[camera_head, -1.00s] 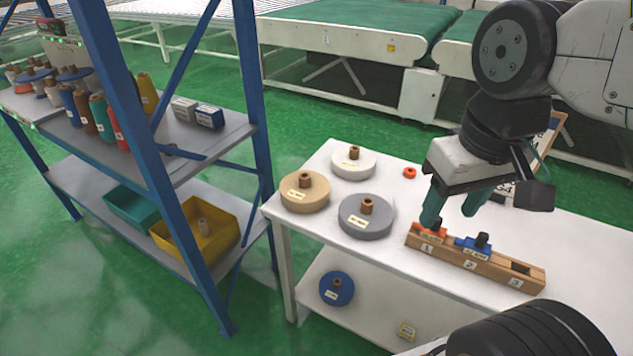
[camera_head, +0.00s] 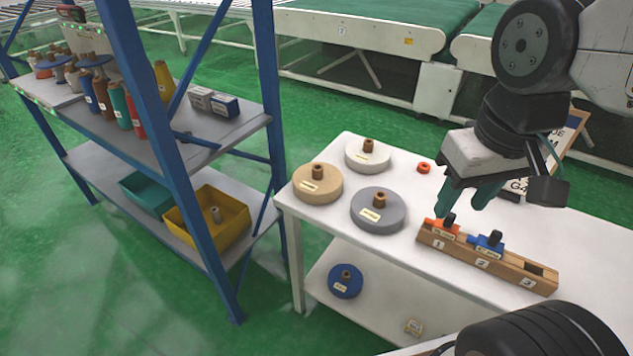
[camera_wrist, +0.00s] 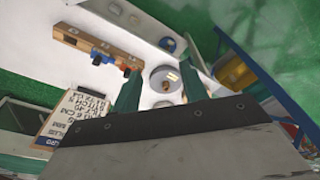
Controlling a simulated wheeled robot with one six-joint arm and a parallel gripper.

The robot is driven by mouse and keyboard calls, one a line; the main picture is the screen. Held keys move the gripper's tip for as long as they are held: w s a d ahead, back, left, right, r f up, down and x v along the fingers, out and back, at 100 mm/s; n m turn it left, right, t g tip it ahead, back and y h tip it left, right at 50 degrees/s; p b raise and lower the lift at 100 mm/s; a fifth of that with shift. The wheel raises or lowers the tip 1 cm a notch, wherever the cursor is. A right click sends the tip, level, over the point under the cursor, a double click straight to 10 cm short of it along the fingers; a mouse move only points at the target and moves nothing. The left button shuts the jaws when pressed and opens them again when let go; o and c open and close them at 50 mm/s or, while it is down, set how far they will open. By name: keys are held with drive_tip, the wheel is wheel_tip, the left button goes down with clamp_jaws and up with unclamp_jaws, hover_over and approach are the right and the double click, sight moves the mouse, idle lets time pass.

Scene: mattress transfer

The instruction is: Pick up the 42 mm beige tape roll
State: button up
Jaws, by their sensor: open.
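The beige tape roll (camera_head: 318,184) lies flat at the left end of the white table (camera_head: 455,305), with a brown core standing up from its middle and a label on its side. A white roll (camera_head: 367,155) lies behind it and a grey roll (camera_head: 378,210) lies to its right. My gripper (camera_head: 463,207) is open and empty, above the table to the right of the rolls, close over the wooden block. In the wrist view my two green fingers (camera_wrist: 158,90) stand apart, with the grey roll (camera_wrist: 165,79) between and beyond them.
A wooden block (camera_head: 487,264) with numbered slots holds an orange (camera_head: 443,229) and a blue piece (camera_head: 488,246). A small red ring (camera_head: 424,167) lies behind. A blue roll (camera_head: 345,281) sits on the lower shelf. A blue-framed rack (camera_head: 178,157) stands to the left.

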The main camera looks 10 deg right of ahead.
drive_tip(key=w+d+f+t, duration=0.1)
drive_tip(key=w+f+t, duration=0.3)
drive_tip(key=w, duration=1.1)
drive_tip(key=n+t+y, duration=0.2)
drive_tip(key=n+t, duration=0.1)
drive_tip(key=t, duration=0.1)
approach(322, 169)
drive_tip(key=d+r, duration=0.2)
drive_tip(key=d, duration=0.3)
drive_tip(key=a+f+t+y, duration=0.1)
drive_tip(key=f, duration=0.1)
drive_tip(key=w+a+f+n+t+y, duration=0.1)
drive_tip(key=a+f, duration=0.1)
drive_tip(key=w+a+f+y, duration=0.1)
drive_tip(key=f, duration=0.1)
drive_tip(key=shift+w+a+f+n+t, duration=0.15)
drive_tip(key=shift+a+n+t, duration=0.15)
drive_tip(key=shift+t, duration=0.1)
drive_tip(key=shift+y, duration=0.3)
drive_tip(key=x, duration=0.7)
drive_tip(key=shift+w+f, duration=0.15)
drive_tip(key=shift+f, duration=0.05)
clamp_jaws()
drive_tip(key=shift+r, duration=0.1)
